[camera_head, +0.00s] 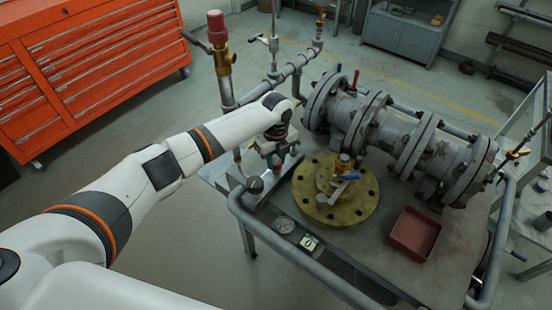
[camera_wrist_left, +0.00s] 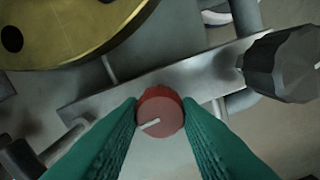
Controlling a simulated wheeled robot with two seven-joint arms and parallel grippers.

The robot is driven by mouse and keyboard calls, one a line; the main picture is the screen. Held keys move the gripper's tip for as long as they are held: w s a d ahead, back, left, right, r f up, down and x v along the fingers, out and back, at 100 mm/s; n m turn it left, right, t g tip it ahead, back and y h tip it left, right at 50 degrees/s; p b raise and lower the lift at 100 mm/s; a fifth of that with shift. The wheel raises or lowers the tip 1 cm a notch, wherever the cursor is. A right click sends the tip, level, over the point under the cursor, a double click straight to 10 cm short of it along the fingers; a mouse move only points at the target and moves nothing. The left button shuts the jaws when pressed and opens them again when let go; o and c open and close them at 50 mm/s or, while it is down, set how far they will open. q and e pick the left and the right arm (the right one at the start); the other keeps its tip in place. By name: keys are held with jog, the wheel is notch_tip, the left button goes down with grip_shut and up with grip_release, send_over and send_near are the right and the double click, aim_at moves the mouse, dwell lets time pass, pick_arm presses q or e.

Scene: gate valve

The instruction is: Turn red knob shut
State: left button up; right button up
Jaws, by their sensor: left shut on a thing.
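The red knob (camera_wrist_left: 161,112) shows in the left wrist view as a round red face with a white pointer mark aimed to the lower left. It sits at the edge of a grey metal bar (camera_wrist_left: 165,75). The green fingers of my left gripper (camera_wrist_left: 160,117) are closed on it, one on each side. In the head view my left gripper (camera_head: 277,150) points down over the bench, left of the brass flange (camera_head: 350,208). There the knob is mostly hidden by the gripper. My right gripper is in neither view.
A dark faceted knob (camera_wrist_left: 280,68) stands right of the red knob in the left wrist view. A large flanged pipe valve (camera_head: 400,135) lies behind the brass flange. A red tray (camera_head: 415,232) is at the bench's right. A red-topped vertical pipe (camera_head: 218,50) rises behind my left arm.

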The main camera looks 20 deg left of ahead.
aim_at(276, 162)
pick_arm(q)
jog(key=shift+m, duration=0.5)
jog(key=o, duration=1)
jog(key=shift+c, duration=0.2)
notch_tip(276, 162, up, 12)
jog(key=b, duration=0.1)
jog(key=shift+f, duration=0.1)
